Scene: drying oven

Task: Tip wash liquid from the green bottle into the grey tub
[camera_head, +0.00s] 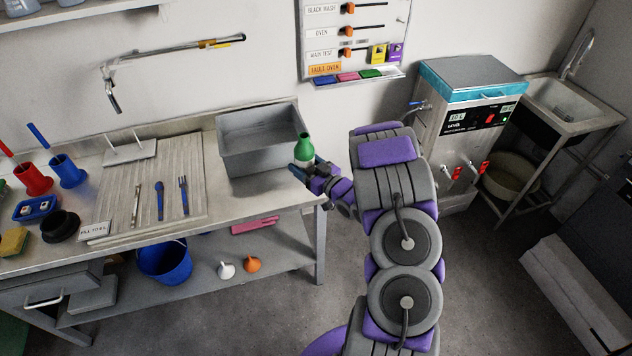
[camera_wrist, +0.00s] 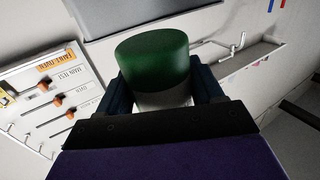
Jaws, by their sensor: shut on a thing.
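The green bottle (camera_head: 304,146) has a green upper part and a pale lower part. It stands close to upright at the right front corner of the grey tub (camera_head: 239,165), with its neck overlapping the tub's right wall in the head view. My gripper (camera_head: 304,168) is shut on the bottle around its lower part. In the wrist view the bottle's green end (camera_wrist: 152,62) fills the space between the fingers. The tub sits on the right end of the bench. I cannot see any liquid, and the tub's floor is partly hidden.
The ribbed draining board (camera_head: 195,170) with tools lies left of the tub. Red (camera_head: 33,178) and blue (camera_head: 68,172) holders stand further left. A blue bucket (camera_head: 165,264) and two funnels sit on the lower shelf. A water-bath-like machine (camera_head: 466,110) and a sink (camera_head: 563,100) stand to the right.

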